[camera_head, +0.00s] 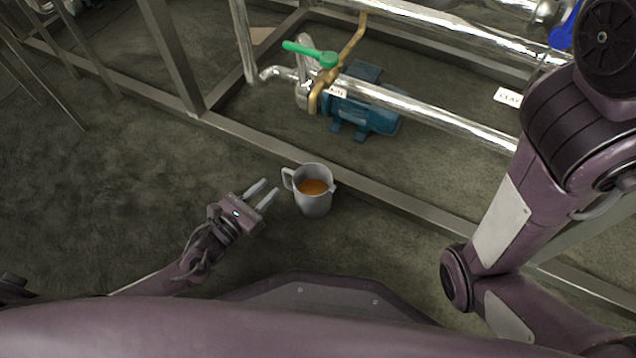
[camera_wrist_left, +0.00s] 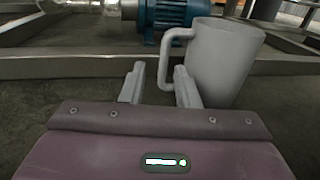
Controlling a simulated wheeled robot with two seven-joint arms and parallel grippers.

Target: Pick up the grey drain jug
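The grey drain jug (camera_head: 314,203) stands upright on the floor in front of the metal frame, with orange-brown liquid inside. Its handle is on the left side in the head view, facing my left gripper. My left gripper (camera_head: 266,191) is open, with its two fingers pointing toward the handle from the left. In the left wrist view the jug (camera_wrist_left: 224,65) stands just beyond the right finger, and its handle shows above and between the fingertips (camera_wrist_left: 159,82). The fingers are not closed on it. My right arm is folded at the right of the head view; its gripper is not in view.
A steel frame rail (camera_head: 262,141) runs just behind the jug. Behind it are a blue pump (camera_head: 365,112), a brass pipe with a green-handled valve (camera_head: 311,53), and a shiny horizontal pipe (camera_head: 430,110). The floor (camera_head: 90,190) to the left is clear.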

